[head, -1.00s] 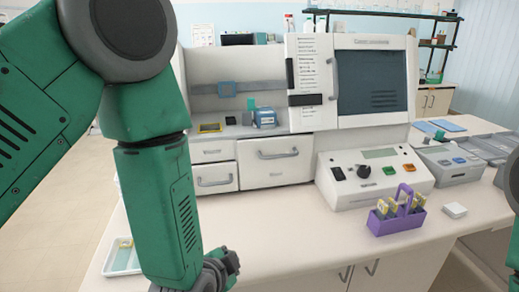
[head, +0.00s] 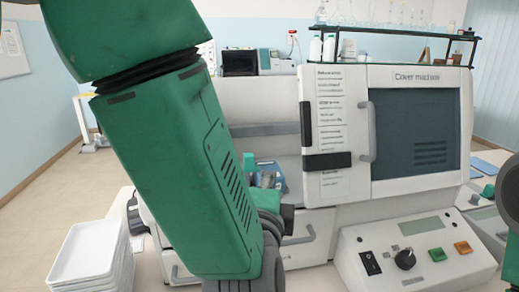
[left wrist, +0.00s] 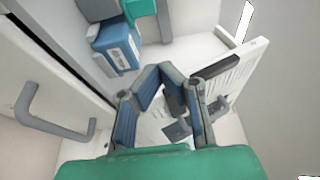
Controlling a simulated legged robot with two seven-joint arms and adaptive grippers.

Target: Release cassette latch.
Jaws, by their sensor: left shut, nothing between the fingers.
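A blue cassette (head: 268,180) with a teal part stands in the open bay of the white machine in the head view, partly hidden behind my left arm. In the left wrist view the blue cassette (left wrist: 120,46) with a pale label is beyond and left of the fingertips, with teal pieces above it. I cannot make out a latch clearly. My left gripper (head: 278,210) shows dark and partly covered at the bay's front. In the left wrist view its fingers (left wrist: 166,74) are shut and empty, apart from the cassette. My right gripper is out of view.
The machine's labelled panel (head: 328,115) and dark window (head: 418,128) stand right of the bay. A control box (head: 415,255) is at the lower right. White trays (head: 93,258) are stacked at the lower left. A drawer handle (left wrist: 50,118) is close left of the gripper.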

